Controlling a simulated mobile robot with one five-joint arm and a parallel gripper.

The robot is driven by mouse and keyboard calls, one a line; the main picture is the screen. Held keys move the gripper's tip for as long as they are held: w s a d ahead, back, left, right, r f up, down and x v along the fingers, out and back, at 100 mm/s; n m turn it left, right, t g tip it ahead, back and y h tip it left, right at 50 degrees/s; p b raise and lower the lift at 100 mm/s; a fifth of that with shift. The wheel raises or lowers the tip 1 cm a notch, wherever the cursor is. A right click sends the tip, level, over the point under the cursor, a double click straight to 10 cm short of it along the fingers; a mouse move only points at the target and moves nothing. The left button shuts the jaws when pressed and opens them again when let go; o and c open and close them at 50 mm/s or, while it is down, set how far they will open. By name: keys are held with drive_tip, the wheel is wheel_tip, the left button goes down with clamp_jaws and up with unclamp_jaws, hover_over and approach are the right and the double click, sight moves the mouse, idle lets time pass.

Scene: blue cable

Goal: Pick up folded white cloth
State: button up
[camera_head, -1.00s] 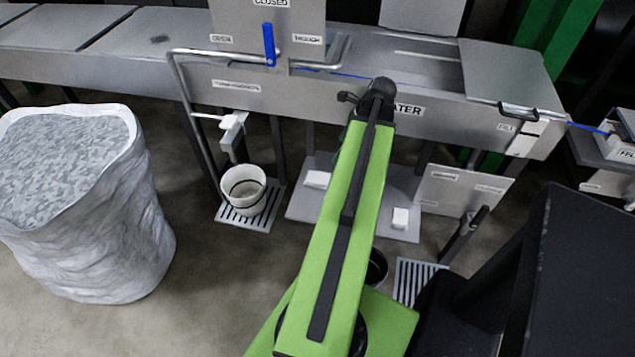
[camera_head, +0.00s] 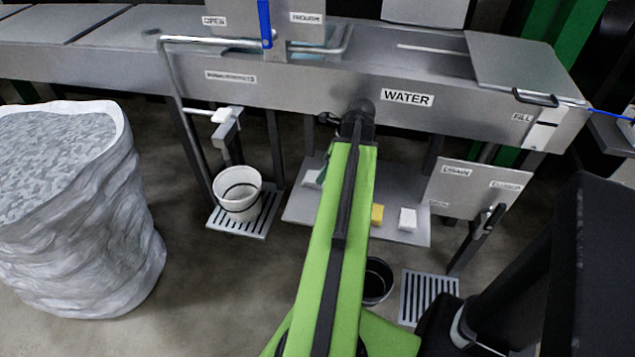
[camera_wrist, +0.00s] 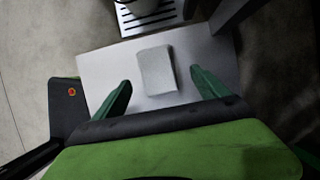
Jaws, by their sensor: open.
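The folded white cloth (camera_wrist: 157,70) lies flat on a light grey board (camera_wrist: 100,65) in the wrist view. My gripper (camera_wrist: 161,78) is open, with one green finger on each side of the cloth and gaps between. I cannot tell how far above the board the fingertips are. In the head view the cloth (camera_head: 312,178) lies at the board's left end (camera_head: 298,207), partly hidden by my green arm. Most of my gripper is hidden there behind the arm.
A yellow block (camera_head: 377,214) and a white block (camera_head: 407,219) lie farther right on the board. A white bucket (camera_head: 238,190) stands on a slatted grate to the left. The metal trough (camera_head: 290,85) runs above and behind. A black bucket (camera_head: 377,280) stands in front.

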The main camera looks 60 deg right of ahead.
sight(311, 175)
drive_tip(key=b+x, duration=0.4)
drive_tip(key=x, duration=0.1)
drive_tip(key=shift+a, duration=0.2)
drive_tip(key=shift+r, duration=0.15)
drive_tip(key=c, duration=1.5)
